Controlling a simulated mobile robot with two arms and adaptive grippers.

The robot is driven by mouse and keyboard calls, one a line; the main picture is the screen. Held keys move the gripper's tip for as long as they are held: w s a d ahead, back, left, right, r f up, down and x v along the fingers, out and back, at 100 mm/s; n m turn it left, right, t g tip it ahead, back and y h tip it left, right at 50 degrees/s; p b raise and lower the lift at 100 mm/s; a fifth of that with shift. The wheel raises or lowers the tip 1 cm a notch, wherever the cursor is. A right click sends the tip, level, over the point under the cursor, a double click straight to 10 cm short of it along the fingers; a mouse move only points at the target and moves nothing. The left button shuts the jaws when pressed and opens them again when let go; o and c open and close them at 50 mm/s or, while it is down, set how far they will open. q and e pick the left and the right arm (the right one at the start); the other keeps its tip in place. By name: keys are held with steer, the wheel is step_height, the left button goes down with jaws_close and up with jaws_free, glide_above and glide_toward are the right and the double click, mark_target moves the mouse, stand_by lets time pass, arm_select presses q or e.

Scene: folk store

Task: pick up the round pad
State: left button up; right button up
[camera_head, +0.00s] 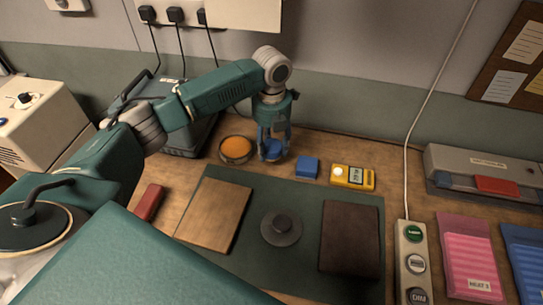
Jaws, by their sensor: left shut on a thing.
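My left gripper (272,147) points down at the back of the work table, just above or at its surface. It is shut on a blue round pad (272,155), which is partly hidden by the fingers. I cannot tell whether the pad still touches the table. My right gripper is not in view.
A round dish with an orange top (236,149) stands close left of the gripper; a blue block (305,167) and yellow meter (352,177) are to the right. The dark mat (262,190) bears a brown board (214,215), grey disc (281,229) and dark block (349,239).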

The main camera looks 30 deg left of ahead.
mark_target(272, 145)
arm_select(q)
step_height(272, 145, up, 15)
steer(key=b, duration=0.1)
steer(key=shift+f+b, duration=0.15)
steer(key=shift+b, duration=0.15)
steer(key=o, duration=0.7)
steer(key=c, duration=0.5)
